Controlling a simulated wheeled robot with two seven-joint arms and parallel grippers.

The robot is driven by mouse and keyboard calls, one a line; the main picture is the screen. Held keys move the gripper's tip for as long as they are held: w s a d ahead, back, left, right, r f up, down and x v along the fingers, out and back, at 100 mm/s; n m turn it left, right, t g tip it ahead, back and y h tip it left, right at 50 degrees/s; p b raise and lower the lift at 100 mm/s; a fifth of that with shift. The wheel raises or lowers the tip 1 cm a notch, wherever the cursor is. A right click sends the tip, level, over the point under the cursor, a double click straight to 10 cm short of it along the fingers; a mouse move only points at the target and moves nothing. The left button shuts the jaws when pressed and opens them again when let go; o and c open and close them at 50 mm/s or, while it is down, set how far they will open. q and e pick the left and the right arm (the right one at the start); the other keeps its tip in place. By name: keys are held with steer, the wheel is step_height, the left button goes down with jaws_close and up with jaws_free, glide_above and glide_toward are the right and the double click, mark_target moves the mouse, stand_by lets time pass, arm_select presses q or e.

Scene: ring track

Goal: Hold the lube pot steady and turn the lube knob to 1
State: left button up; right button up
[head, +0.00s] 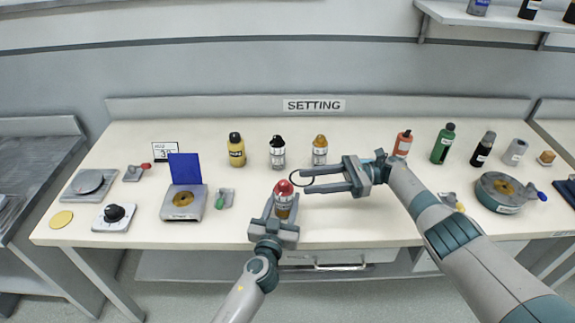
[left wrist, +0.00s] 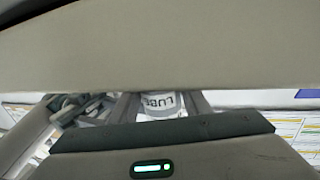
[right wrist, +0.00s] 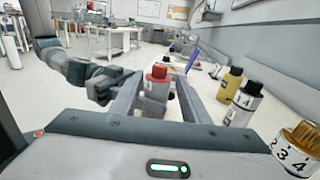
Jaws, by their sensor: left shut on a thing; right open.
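The lube pot (head: 281,208) stands upright near the table's front edge, with a red knob (head: 283,187) on top. My left gripper (head: 283,209) is shut on the pot's body from the front. Its "LUBE" label (left wrist: 160,103) shows between the fingers in the left wrist view; the rest is hidden there. My right gripper (head: 303,181) is open, just right of the knob, its fingers pointing left. In the right wrist view the red knob (right wrist: 159,71) appears between the open fingers, and I see no contact. The knob's setting is not readable.
Behind stand a yellow-black bottle (head: 236,150), a black-capped bottle (head: 277,152) and a gold-capped bottle (head: 320,150). A blue-lidded device (head: 184,203) is left; a round grey-green device (head: 500,193) is right. Bare table (head: 345,220) lies right of the pot. A thin dark loop (head: 291,177) shows by the right fingertips.

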stand_by(0.8)
arm_select(q)
steer(key=o, duration=1.2)
steer(key=shift+s, duration=0.1)
steer(key=v, duration=1.2)
steer(key=shift+f, duration=0.1)
